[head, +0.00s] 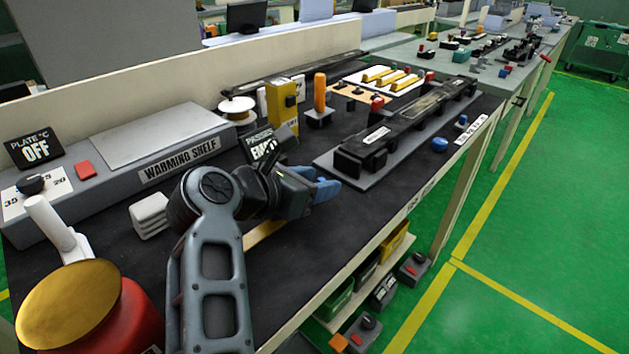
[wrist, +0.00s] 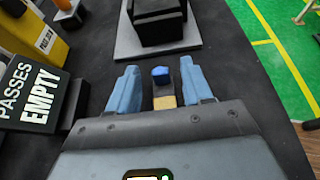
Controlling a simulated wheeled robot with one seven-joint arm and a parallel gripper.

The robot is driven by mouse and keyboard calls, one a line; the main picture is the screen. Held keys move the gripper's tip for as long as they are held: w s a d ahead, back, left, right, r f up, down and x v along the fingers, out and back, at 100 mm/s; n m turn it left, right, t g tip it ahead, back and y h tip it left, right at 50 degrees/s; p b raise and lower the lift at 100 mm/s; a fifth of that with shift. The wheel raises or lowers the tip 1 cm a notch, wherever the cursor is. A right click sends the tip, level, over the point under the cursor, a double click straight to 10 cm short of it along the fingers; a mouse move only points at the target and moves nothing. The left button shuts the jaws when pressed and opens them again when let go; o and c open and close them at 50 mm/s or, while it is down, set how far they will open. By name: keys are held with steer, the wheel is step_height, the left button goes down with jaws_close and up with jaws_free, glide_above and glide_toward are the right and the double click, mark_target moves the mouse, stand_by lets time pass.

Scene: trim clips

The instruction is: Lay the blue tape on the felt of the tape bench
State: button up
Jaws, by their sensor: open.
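My gripper (head: 326,188) is low over the black bench top (head: 345,225), its blue fingers pointing right. In the wrist view, my gripper (wrist: 160,86) is open, with a finger on each side of a slim piece with a blue end (wrist: 161,74) and a tan part (wrist: 165,102). I cannot tell whether the fingers touch it. A tan strip (head: 265,233) shows beneath my gripper in the head view. A rounded blue item (head: 439,144) lies on the bench near its right edge. I cannot tell which blue item is the tape.
A grey board with a long black fixture (head: 395,130) stands just beyond my fingers. A sign reading EMPTY (wrist: 38,95) stands left. The warming shelf (head: 150,140), a white block (head: 150,215) and a red-and-gold container (head: 70,305) are on the left. Bare bench lies in front.

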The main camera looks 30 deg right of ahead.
steer(key=shift+r, duration=0.45)
step_height(320, 180, up, 3)
steer(key=shift+f, duration=0.1)
steer(key=s+d+r+b, duration=0.1)
steer(key=s+d+r, duration=0.5)
steer(key=d, duration=0.4)
steer(key=shift+r, duration=0.6)
